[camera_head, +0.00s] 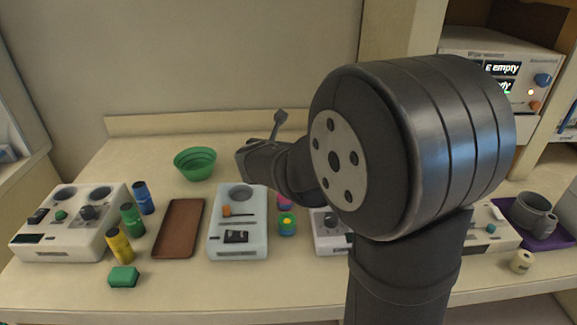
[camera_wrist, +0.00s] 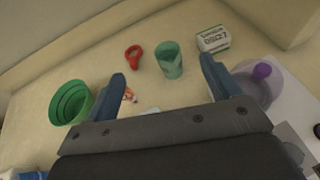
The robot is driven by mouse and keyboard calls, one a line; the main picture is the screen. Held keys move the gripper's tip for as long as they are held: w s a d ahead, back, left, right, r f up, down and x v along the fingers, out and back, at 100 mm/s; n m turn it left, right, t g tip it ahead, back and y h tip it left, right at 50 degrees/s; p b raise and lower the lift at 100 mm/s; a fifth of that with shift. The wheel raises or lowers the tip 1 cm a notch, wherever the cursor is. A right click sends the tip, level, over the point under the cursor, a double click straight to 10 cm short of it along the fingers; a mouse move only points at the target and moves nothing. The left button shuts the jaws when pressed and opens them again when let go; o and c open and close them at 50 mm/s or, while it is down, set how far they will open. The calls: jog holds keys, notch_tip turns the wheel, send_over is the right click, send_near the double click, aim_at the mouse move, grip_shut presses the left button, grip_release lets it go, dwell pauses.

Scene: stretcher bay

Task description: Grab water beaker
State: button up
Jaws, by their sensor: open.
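In the wrist view a green, see-through cup-shaped beaker (camera_wrist: 169,62) stands on the table, ahead of my gripper (camera_wrist: 163,72) and roughly between the lines of its two fingers. The fingers are wide apart with nothing between them. I cannot tell whether the beaker holds water. In the head view my gripper (camera_head: 262,135) hangs above the back of the table, right of the green bowl, and my arm hides the beaker.
Near the beaker are a red ring-handled object (camera_wrist: 133,57), a labelled white box (camera_wrist: 213,39) and a clear bowl (camera_wrist: 258,85) with a purple ball. A green bowl (camera_head: 195,164) stands to the left. Devices, a brown tray (camera_head: 180,228) and coloured cylinders crowd the front.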

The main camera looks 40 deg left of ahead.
notch_tip(320, 180, down, 10)
jog(key=shift+w+a+f, duration=0.1)
jog(key=shift+w+f, duration=0.1)
jog(key=shift+f, duration=0.05)
jog(key=x, duration=1.7)
jog(key=c, duration=1.1)
jog(key=shift+c, duration=0.2)
jog(key=shift+r, duration=0.1)
